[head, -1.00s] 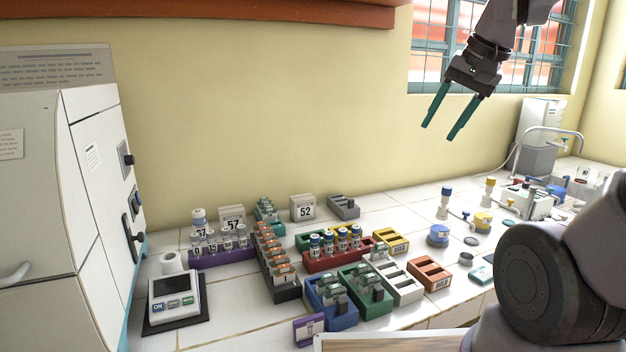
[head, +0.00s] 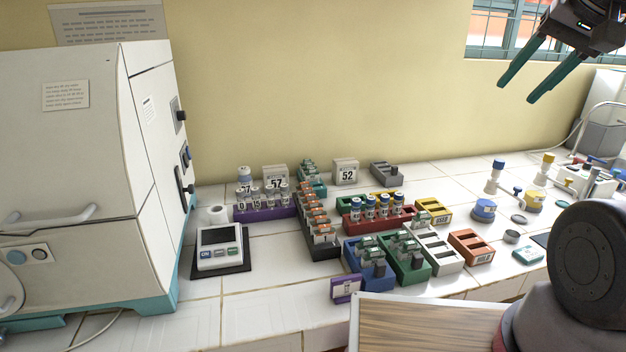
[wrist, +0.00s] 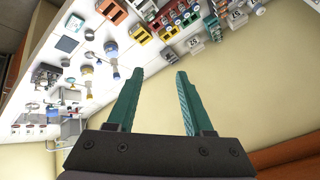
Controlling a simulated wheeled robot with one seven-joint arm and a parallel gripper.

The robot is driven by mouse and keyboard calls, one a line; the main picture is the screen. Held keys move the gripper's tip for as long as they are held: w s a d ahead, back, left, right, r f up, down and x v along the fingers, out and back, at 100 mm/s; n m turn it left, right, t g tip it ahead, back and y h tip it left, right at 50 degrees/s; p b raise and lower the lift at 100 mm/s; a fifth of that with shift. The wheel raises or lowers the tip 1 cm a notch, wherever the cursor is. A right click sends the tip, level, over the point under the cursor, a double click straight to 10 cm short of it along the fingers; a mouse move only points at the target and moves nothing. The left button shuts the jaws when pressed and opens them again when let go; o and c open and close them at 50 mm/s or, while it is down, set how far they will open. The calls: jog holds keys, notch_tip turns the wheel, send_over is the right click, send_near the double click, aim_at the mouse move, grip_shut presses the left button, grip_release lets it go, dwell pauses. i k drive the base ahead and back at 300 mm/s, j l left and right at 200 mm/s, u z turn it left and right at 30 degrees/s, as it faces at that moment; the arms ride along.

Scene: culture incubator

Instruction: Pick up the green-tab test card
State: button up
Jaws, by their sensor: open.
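Small cards with green tabs show in several racks in the head view. Some stand in the blue rack (head: 371,277), some in the green rack (head: 411,274), and some in the teal rack (head: 318,188) at the back. I cannot tell which is the one named. My gripper (head: 518,90) is open and empty, high above the bench at upper right, well apart from the racks. In the wrist view my gripper (wrist: 159,73) has its teal fingers spread with nothing between them; the racks appear tiny beyond.
A black rack (head: 322,252) of orange-tab cards, a red rack (head: 375,222) of vials and a white rack (head: 447,265) crowd around. A scale (head: 220,259) and white incubator (head: 85,170) stand left. Bottles and lab gear fill the right. Tiles in front of the scale are clear.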

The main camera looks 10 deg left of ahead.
aim_at(312, 175)
jog(key=l+u, duration=0.2)
jog(key=u, duration=0.55)
